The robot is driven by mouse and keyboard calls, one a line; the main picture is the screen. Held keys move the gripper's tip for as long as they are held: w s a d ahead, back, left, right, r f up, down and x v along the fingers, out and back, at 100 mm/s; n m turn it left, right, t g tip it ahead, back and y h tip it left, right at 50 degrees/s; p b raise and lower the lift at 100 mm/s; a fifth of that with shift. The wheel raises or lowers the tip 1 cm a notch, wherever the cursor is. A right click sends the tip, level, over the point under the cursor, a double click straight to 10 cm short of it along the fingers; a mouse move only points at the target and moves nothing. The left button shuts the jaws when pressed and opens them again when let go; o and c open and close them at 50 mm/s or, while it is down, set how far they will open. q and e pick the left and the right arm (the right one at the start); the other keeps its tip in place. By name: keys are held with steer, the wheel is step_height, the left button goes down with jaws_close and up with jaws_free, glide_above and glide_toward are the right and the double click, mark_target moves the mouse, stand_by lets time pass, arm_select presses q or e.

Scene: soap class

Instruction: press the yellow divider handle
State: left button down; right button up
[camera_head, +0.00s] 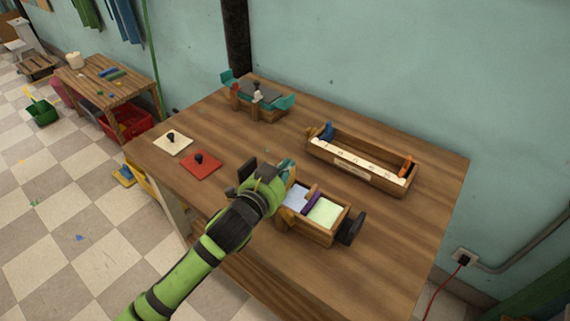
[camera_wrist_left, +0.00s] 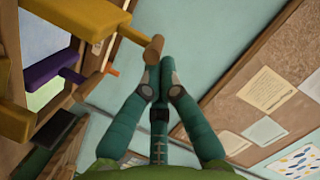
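A wooden divided box (camera_head: 308,236) stands on the table, with pale blue and pale green compartments and a purple divider (camera_head: 312,203) between them. My left gripper (camera_head: 287,166) is over the far left end of this box and hides part of it. In the left wrist view, a yellow divider piece (camera_wrist_left: 108,20) shows at the top left, with a tan rounded peg (camera_wrist_left: 152,48) by the fingertips. The teal fingers of my left gripper (camera_wrist_left: 160,68) are together, with nothing seen held. Whether they touch the peg is unclear. My right gripper is not in view.
A long wooden tray (camera_head: 362,170) with blue and orange ends lies behind the box. A teal-handled wooden holder (camera_head: 262,106) stands at the back. A red knobbed board (camera_head: 200,170) and a cream one (camera_head: 173,143) lie left. The table's right side is clear.

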arm_select(q)
step_height(320, 180, down, 4)
steer(key=shift+s+f+b, duration=0.1)
steer(key=shift+f+b, duration=0.1)
steer(key=shift+b, duration=0.25)
steer(key=shift+w, duration=0.2)
steer(key=shift+a+r, duration=0.1)
steer(key=shift+r, duration=0.1)
steer(key=v, duration=1.2)
steer(key=shift+f, duration=0.1)
